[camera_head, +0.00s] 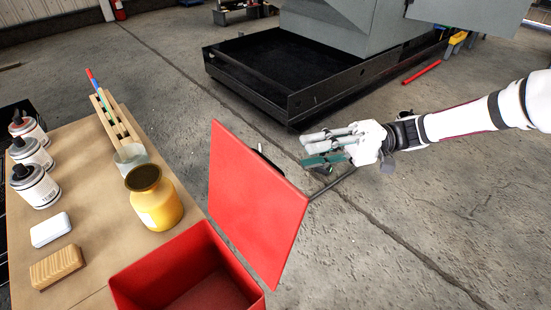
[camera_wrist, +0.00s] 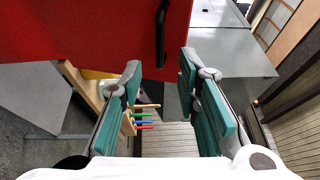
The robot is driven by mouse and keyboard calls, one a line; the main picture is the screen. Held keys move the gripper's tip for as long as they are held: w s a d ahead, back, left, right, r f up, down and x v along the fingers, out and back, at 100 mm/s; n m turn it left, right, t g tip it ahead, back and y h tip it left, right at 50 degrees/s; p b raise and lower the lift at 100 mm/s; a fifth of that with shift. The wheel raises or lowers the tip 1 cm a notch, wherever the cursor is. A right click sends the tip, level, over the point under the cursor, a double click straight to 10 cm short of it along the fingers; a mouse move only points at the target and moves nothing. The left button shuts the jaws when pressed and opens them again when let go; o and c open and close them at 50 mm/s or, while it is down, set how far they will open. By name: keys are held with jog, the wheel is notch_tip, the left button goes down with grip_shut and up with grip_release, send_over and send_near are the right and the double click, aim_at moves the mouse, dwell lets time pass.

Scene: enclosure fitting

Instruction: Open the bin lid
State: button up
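The red bin (camera_head: 190,272) stands at the bottom middle in the head view, and I can see into its interior. Its red lid (camera_head: 255,205) is raised, standing steeply at the bin's right side. The lid fills the upper left of the wrist view (camera_wrist: 80,30). A black handle (camera_wrist: 162,35) is on the lid's outer face; in the head view only a bit shows past the lid's edge (camera_head: 264,155). My gripper (camera_head: 305,148) is right of the lid, apart from it. Its green-padded fingers (camera_wrist: 160,75) are open and empty, with the handle ahead between them.
A table (camera_head: 105,205) at left holds a yellow jar (camera_head: 155,200), a glass, a wooden rack with pens (camera_head: 115,118), several bottles (camera_head: 35,185), a white box and a wooden block (camera_head: 57,267). A black tray (camera_head: 300,95) under a grey machine stands behind.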

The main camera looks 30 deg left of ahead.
aim_at(270, 162)
jog(key=x, duration=0.8)
jog(key=shift+s+a, duration=0.15)
grip_shut()
